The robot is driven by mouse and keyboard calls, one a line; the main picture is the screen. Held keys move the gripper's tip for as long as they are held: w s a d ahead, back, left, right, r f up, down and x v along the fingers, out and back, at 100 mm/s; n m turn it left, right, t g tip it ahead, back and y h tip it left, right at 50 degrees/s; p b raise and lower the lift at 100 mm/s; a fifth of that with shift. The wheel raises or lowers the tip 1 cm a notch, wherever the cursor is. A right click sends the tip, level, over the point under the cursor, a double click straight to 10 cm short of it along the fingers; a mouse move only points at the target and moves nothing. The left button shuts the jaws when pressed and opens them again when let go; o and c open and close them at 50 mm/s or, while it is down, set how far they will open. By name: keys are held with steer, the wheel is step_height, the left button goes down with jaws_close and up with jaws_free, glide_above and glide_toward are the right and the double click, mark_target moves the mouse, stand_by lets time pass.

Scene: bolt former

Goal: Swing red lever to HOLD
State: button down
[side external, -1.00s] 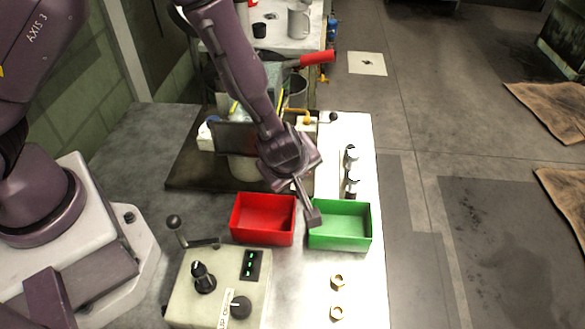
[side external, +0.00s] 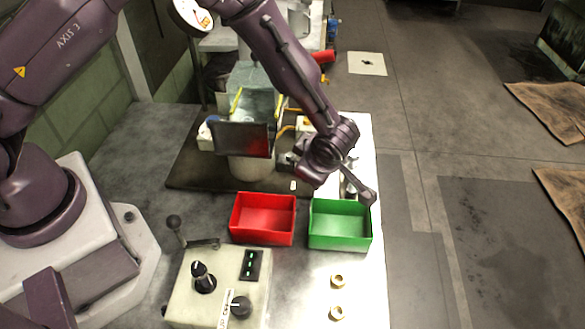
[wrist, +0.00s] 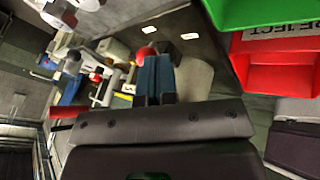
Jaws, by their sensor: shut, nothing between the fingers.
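A HOLD marking is not readable in either view. In the wrist view, my gripper's blue fingers (wrist: 156,76) are together. A red bar (wrist: 62,111) at the left of that view may be the lever; I cannot tell for sure.
A green bin (side external: 340,244) and a red bin (side external: 263,240) stand on the bench. A control box (side external: 200,312) with knobs and a black lever is in front. The former (side external: 252,92) stands behind on a dark plate. Two brass nuts (side external: 338,281) lie at front right.

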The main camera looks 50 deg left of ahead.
steer(key=w+n+g, duration=0.1)
steer(key=n, duration=0.1)
steer(key=w+n+g, duration=0.1)
steer(key=w+n, duration=0.1)
steer(key=shift+w+a+n+g+y, duration=0.2)
steer(key=shift+n+g+y, duration=0.1)
steer(key=shift+n, duration=0.1)
steer(key=shift+w+a, duration=0.2)
steer(key=shift+w, duration=0.35)
steer(key=shift+s+d+r, duration=0.15)
steer(key=shift+s+d, duration=0.1)
steer(key=shift+d, duration=0.1)
steer(key=s+d+v, duration=0.1)
steer(key=v, duration=1.1)
steer(key=shift+f, duration=0.35)
steer(key=shift+s+d, duration=0.1)
